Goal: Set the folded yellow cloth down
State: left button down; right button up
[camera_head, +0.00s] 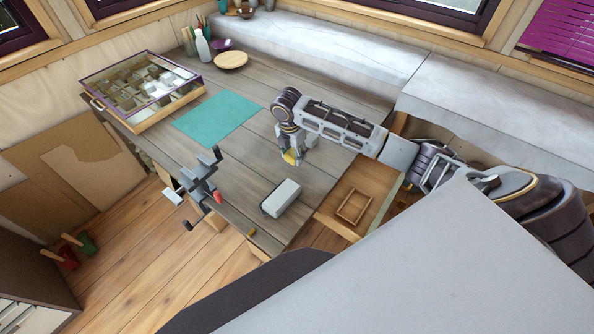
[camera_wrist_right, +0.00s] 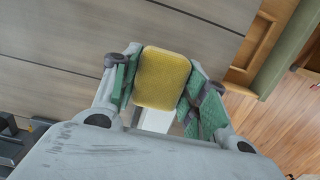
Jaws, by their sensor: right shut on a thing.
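The folded yellow cloth (camera_wrist_right: 162,78) is a small rounded pad between the green-padded fingers of my right gripper (camera_wrist_right: 160,85) in the right wrist view. In the head view, my right gripper (camera_head: 291,152) points down over the grey plank table (camera_head: 240,165), and only a small part of the cloth (camera_head: 290,157) shows below its fingers. The gripper is shut on the cloth. I cannot tell whether the cloth touches the tabletop. My left gripper is not in view.
A white block (camera_head: 281,198) lies on the table in front of the gripper. A teal mat (camera_head: 217,118) and glass-topped case (camera_head: 143,118) are to the left. A dark clamp-like device (camera_head: 200,182) sits at the table's edge. A small wooden tray (camera_head: 353,222) is at right.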

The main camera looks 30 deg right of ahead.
send_over(295, 175)
jog(key=shift+a+f, duration=0.2)
jog(key=shift+f, duration=2.75)
jog(key=shift+f, duration=0.1)
jog(key=shift+f+p, duration=0.35)
jog(key=shift+f, duration=1.45)
jog(key=o, duration=1)
jog(key=shift+f, duration=0.1)
jog(key=r, duration=0.4)
jog(key=a+r, duration=0.1)
jog(key=r, duration=0.3)
jog(key=r+b, duration=0.1)
jog(key=r, duration=0.3)
jog(key=shift+s+a+r, duration=0.1)
jog(key=shift+s+a, duration=0.05)
jog(key=shift+s, duration=0.15)
